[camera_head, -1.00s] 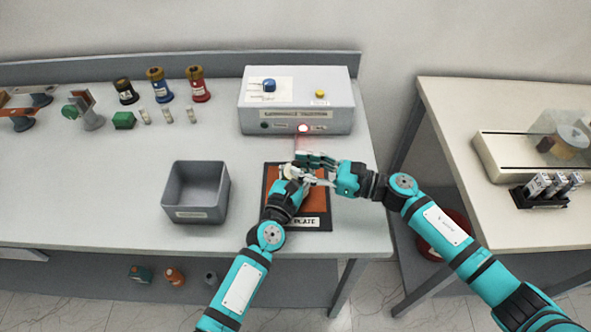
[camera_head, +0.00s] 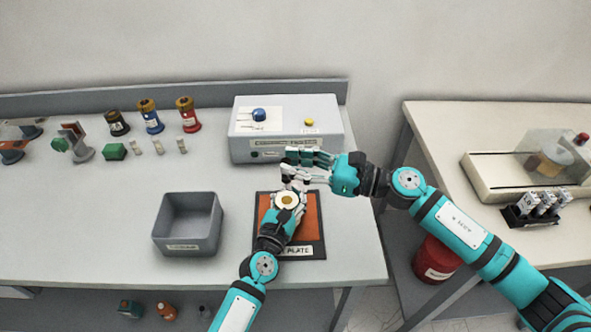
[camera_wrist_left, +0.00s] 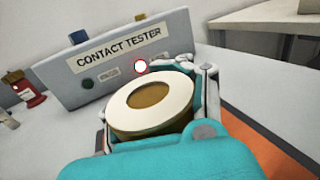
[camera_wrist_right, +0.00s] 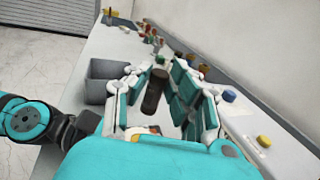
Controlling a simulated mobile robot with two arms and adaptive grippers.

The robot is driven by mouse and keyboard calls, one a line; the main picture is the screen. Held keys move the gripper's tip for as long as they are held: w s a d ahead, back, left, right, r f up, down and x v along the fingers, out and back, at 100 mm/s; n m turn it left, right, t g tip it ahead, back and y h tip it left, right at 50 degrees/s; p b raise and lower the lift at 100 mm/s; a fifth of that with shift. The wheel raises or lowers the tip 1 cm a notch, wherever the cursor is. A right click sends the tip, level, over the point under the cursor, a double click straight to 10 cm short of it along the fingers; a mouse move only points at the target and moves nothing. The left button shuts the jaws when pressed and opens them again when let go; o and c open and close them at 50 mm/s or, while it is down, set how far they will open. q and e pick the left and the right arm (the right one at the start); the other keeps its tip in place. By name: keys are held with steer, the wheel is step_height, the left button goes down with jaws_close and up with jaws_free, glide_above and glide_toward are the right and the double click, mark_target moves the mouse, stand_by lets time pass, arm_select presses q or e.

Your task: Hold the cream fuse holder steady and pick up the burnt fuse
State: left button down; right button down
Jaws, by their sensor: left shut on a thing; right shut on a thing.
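The cream fuse holder (camera_head: 287,199) is a round cream ring with a brown centre, above the orange plate (camera_head: 309,220). My left gripper (camera_head: 286,202) is shut around it; the left wrist view shows the holder (camera_wrist_left: 150,101) between the fingers, its open top facing up. My right gripper (camera_head: 303,170) is above and slightly right of the holder, apart from it. In the right wrist view, it is shut on the burnt fuse (camera_wrist_right: 154,92), a dark brown cylinder between its fingers.
The contact tester (camera_head: 285,130) stands just behind the grippers. A grey open bin (camera_head: 188,245) is to the left. Coloured fuse holders (camera_head: 151,116) and small pale fuses (camera_head: 158,147) stand at the back left. Table between bin and tester is clear.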

arm_select(q)
steer(key=c, duration=0.7)
jaws_free()
steer(key=shift+o, duration=0.2)
steer(key=v, duration=1.2)
